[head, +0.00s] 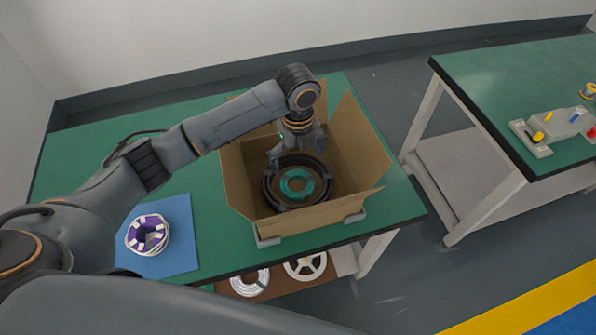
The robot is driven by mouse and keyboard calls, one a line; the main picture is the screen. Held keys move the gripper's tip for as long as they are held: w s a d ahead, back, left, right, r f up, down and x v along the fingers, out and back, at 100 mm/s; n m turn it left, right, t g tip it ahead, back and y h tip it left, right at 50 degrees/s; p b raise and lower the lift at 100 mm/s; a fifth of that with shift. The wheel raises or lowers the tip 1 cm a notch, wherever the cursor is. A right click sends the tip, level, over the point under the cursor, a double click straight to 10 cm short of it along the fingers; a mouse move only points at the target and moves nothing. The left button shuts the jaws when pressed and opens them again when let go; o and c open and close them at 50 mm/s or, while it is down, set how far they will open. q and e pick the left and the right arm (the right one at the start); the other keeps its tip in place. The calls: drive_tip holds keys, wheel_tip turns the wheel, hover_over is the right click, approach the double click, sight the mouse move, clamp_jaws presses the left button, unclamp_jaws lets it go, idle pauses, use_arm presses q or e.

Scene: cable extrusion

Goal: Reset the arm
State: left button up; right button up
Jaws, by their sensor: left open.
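My left arm reaches in from the left across a green-topped table. My left gripper (298,152) is open and points down inside an open cardboard box (312,217). A black cable reel with a teal centre (297,184) lies in the box, below and around the gripper's fingertips in the picture. I cannot tell whether the fingers touch the reel. My right gripper is not in view.
A purple and white spool (147,234) stands on a blue mat (181,208) left of the box. Reels (305,266) lie on the shelf below. A second green table (500,84) at the right holds a grey fixture (562,126). Floor lies between the tables.

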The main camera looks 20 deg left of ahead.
use_arm(q)
drive_tip(key=shift+r, duration=1.15)
